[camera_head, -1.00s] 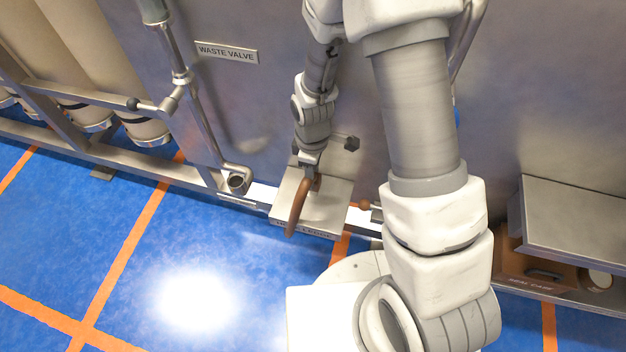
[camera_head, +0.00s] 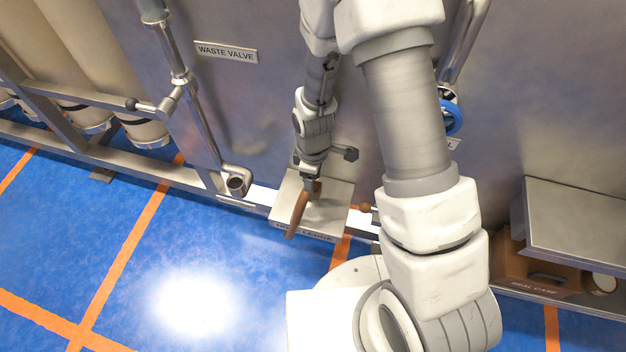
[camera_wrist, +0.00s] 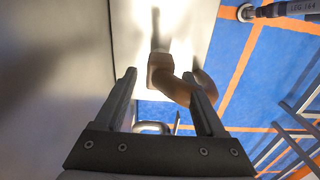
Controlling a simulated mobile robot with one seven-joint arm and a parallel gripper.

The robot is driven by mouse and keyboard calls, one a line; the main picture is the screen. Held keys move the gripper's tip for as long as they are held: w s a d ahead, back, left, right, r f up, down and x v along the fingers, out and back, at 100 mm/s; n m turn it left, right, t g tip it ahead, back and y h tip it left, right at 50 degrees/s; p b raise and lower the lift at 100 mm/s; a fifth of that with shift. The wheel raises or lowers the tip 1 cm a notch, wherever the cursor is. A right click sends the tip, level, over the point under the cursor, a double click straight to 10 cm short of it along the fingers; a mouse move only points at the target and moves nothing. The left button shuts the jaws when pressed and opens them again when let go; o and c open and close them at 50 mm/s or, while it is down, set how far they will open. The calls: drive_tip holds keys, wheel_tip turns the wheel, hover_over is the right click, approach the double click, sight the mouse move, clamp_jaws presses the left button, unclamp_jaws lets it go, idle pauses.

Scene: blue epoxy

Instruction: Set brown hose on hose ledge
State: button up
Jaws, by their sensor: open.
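The brown hose (camera_head: 299,212) lies over the metal hose ledge (camera_head: 335,205), its lower end reaching past the ledge's labelled front edge. My gripper (camera_head: 311,186) is just above the ledge at the hose's upper end. In the wrist view my gripper (camera_wrist: 159,75) is open, with one finger on each side of part of the hose (camera_wrist: 172,83). The hose bends across toward the right finger, which hides part of it. I cannot tell whether a finger touches it. The pale ledge surface (camera_wrist: 185,40) shows behind the hose.
A pipe with an open end (camera_head: 237,184) stands left of the ledge, below the waste valve sign (camera_head: 226,53). A brown seal case (camera_head: 540,272) sits under a metal shelf at right. Blue floor at front left is clear.

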drive_tip(key=shift+r, duration=0.1)
drive_tip(key=s+d+r+m+t+p, duration=0.1)
drive_tip(key=d+r+m+p, duration=0.15)
drive_tip(key=r, duration=1.15)
drive_tip(key=s+d+r+m+t+p, duration=0.15)
drive_tip(key=d+r+m, duration=0.25)
drive_tip(key=r, duration=1.1)
drive_tip(key=s+d+r+m+t, duration=0.3)
drive_tip(key=s+r+m, duration=0.4)
drive_tip(key=s+r, duration=0.3)
drive_tip(key=shift+d, duration=0.6)
drive_tip(key=shift+m, duration=0.25)
wheel_tip(320, 180, up, 10)
drive_tip(key=p, duration=0.9)
